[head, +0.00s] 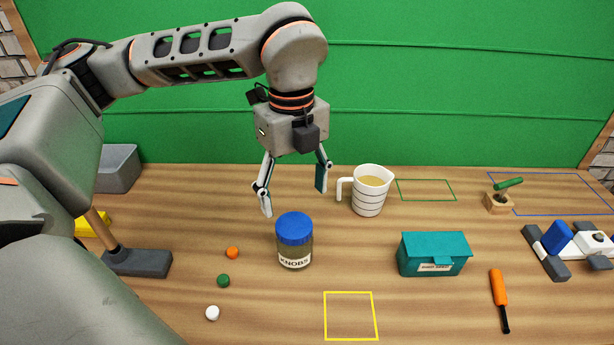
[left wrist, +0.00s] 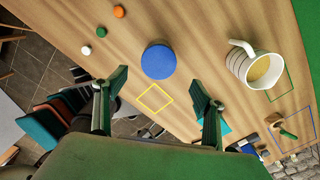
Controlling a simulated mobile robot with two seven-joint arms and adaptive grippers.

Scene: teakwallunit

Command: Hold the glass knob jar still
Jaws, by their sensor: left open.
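The glass knob jar (head: 295,250) stands upright on the wooden bench, with a blue lid and a label reading KNOBS. In the left wrist view its round blue lid (left wrist: 158,62) shows from above, beyond and between the fingers. My left gripper (head: 294,192) is open and points down, above and behind the jar. Its fingers (left wrist: 158,90) are spread wide with nothing between them, and they look clear of the jar. My right gripper is not in view.
A white measuring jug (head: 369,192) stands right of the jar. A teal box (head: 434,256) and an orange-handled tool (head: 499,290) lie further right. Orange (head: 232,252), green (head: 223,281) and white (head: 212,313) knobs lie left. The yellow outlined square (head: 350,316) is empty.

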